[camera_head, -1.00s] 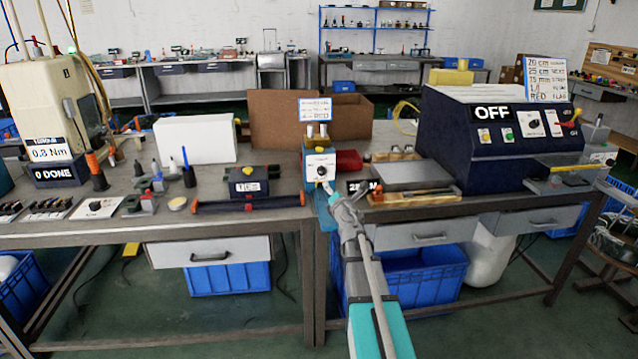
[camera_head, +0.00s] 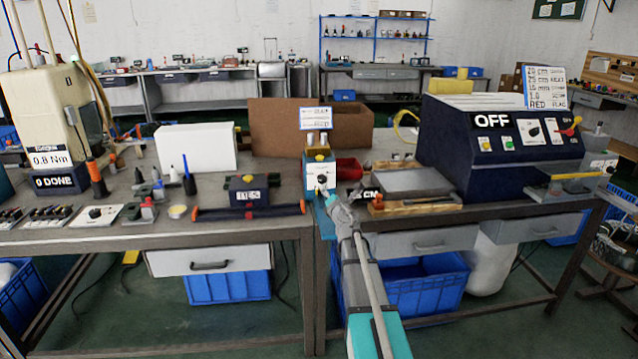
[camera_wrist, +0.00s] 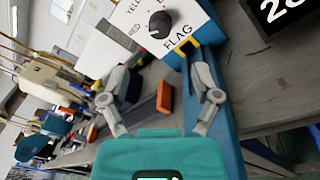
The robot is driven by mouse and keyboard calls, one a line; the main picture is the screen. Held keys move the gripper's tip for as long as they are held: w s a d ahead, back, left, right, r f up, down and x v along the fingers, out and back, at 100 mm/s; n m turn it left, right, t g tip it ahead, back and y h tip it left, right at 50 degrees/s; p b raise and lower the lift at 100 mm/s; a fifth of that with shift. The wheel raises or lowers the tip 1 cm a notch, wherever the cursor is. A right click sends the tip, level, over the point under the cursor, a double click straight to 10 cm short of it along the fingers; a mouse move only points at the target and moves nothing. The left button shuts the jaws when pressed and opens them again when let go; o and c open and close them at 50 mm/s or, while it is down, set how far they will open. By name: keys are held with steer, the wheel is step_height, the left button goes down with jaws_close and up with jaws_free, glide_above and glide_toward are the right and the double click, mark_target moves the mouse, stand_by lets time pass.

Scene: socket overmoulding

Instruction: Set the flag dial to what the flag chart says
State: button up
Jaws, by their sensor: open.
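The flag dial is a black knob (camera_wrist: 159,24) on a white plate marked FLAG, with RED and part of YELLOW printed at its left; where it points is too small to tell. In the head view the dial (camera_head: 321,180) is on the front of a blue box with a yellow top. A printed card (camera_head: 315,118) stands above that box, its lines blurred. A larger chart (camera_head: 546,88) on the right-hand machine ends in a line reading RED FLAG. My gripper (camera_wrist: 164,72) is open and empty, its fingers spread below the dial plate, apart from the knob.
The dark machine (camera_head: 490,150) marked OFF stands at the right, behind a grey plate (camera_head: 412,181). A TIES box (camera_head: 248,193) and an orange-ended bar lie at the left of the dial box. A cardboard box (camera_head: 280,127) stands behind.

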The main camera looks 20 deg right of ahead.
mark_target(323, 181)
steer(key=w, duration=0.3)
steer(key=w+d, duration=0.1)
steer(key=w, duration=0.5)
steer(key=shift+w+d, duration=0.3)
steer(key=shift+d, duration=0.1)
